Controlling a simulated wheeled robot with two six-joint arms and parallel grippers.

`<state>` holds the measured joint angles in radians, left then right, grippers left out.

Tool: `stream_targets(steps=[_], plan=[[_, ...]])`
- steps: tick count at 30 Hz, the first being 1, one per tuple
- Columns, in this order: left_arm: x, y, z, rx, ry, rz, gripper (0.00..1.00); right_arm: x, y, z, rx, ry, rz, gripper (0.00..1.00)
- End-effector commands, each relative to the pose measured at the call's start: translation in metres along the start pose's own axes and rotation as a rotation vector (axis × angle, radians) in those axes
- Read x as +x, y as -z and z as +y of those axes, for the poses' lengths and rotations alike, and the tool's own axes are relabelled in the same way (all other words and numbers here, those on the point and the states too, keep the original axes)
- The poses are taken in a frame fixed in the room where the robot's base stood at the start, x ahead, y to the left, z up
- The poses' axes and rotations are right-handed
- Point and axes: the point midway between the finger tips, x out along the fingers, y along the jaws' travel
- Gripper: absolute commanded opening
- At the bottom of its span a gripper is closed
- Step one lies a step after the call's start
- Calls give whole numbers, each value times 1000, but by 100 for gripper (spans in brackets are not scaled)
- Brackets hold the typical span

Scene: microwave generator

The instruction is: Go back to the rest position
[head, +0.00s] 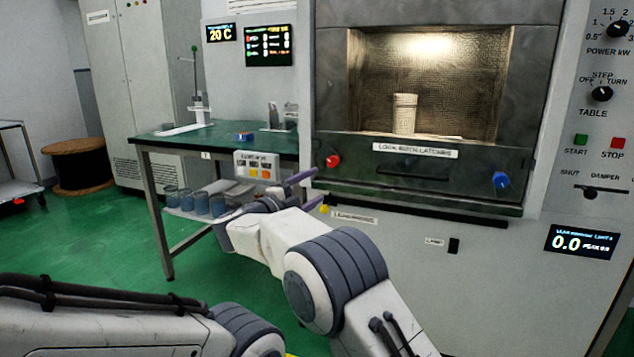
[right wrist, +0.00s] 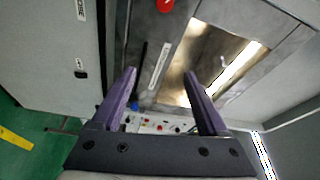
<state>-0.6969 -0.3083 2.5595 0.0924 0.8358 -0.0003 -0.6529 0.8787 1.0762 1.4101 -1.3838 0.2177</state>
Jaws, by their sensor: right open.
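My right gripper (head: 309,189) is in front of the microwave's lower left corner, its purple fingers apart. In the right wrist view the same gripper (right wrist: 160,74) has its two fingers spread with nothing between them. My left arm lies across the lower left of the head view, and its gripper is out of the picture. The microwave chamber (head: 360,85) is open and lit. A pale ribbed cylinder (head: 404,114) stands upright inside it.
A green-topped table (head: 170,143) stands left of the microwave, with several blue-grey cups (head: 202,204) on its lower shelf. A red knob (head: 333,161) and a blue knob (head: 501,180) stick out below the chamber.

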Motion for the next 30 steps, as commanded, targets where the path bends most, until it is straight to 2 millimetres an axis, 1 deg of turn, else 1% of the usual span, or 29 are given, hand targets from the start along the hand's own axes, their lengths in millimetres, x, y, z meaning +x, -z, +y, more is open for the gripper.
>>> stream_targets(steps=[4, 11, 14, 17, 20, 22, 23, 24, 26, 27, 30], plan=[[0, 0, 0, 0, 0, 1, 50, 14, -1, -9, -56, 34, -71, 77], [0, 0, 0, 0, 0, 1, 50, 39, 1, -12, -213, 90, -240, 77], [0, 0, 0, 0, 0, 1, 50, 48, 4, -7, -317, 109, -344, 77], [0, 0, 0, 0, 0, 1, 50, 52, 14, 9, -460, 116, -478, 77], [0, 0, 0, 0, 0, 1, 50, 46, 36, 45, -658, 93, -663, 77], [0, 0, 0, 0, 0, 1, 50, 30, 62, 84, -819, 50, -816, 77], [0, 0, 0, 0, 0, 1, 50, 20, 75, 102, -884, 26, -880, 77], [0, 0, 0, 0, 0, 1, 50, 8, 92, 124, -963, -6, -957, 77], [0, 0, 0, 0, 0, 1, 50, -12, 120, 155, -1065, -59, -1061, 77], [0, 0, 0, 0, 0, 1, 50, -26, 139, 174, -1125, -94, -1125, 77], [0, 0, 0, 0, 0, 1, 50, -57, 180, 210, -1241, -174, -1256, 77]])
